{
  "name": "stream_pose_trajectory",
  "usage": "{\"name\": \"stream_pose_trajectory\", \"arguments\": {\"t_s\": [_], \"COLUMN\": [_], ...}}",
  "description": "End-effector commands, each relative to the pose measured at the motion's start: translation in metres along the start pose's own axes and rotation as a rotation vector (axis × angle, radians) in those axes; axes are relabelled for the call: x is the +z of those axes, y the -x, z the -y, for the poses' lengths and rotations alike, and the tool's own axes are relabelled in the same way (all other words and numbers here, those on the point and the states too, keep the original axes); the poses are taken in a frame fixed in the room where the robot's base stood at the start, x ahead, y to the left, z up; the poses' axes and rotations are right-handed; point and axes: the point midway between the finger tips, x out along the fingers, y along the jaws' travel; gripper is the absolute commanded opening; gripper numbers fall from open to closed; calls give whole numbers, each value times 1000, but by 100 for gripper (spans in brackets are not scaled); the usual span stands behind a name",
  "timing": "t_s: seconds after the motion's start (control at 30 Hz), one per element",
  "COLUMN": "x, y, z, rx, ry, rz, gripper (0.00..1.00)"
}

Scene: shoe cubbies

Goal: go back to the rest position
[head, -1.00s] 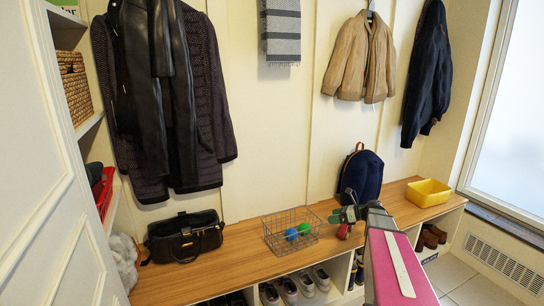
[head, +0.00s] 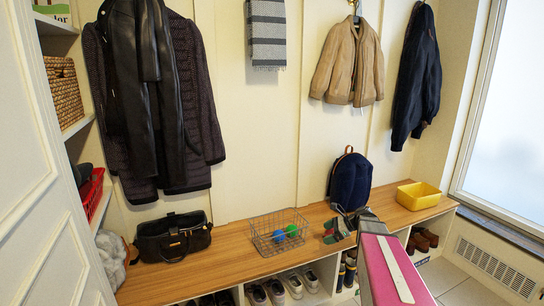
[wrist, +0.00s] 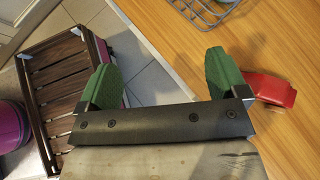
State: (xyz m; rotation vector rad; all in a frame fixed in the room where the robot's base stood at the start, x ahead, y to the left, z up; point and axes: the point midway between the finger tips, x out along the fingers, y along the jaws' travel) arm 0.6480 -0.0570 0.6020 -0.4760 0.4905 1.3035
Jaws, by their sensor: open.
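My gripper (head: 335,230) is over the wooden bench top, in front of the dark blue backpack (head: 350,180) and right of the wire basket (head: 280,233). In the wrist view its two green finger pads (wrist: 165,78) stand wide apart with nothing between them. A red object (wrist: 270,90) lies on the bench just outside the right finger in that view; whether it touches the finger I cannot tell. My pink arm link hides part of the bench front in the head view.
Shoes fill cubbies below. A dark slatted rack (wrist: 60,85) stands on the tiled floor in the wrist view.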

Motion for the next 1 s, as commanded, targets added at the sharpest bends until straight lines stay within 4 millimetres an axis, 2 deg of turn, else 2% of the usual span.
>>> {"name": "stream_pose_trajectory", "arguments": {"t_s": [0.03, 0.17, 0.33, 0.5, 0.6, 0.8, 1.0], "x": [3, 2, 2, -1, -1, -2, -2], "y": [-6, -20, -37, -39, -36, -29, -28], "z": [-13, -42, -96, -145, -164, -180, -180], "rx": [17, 79, 245, 497, 643, 827, 857], "ry": [58, 259, 664, 1122, 1338, 1572, 1607], "rz": [-34, -148, -342, -512, -573, -625, -631], "gripper": [92, 92, 92, 92, 92, 92, 92]}}
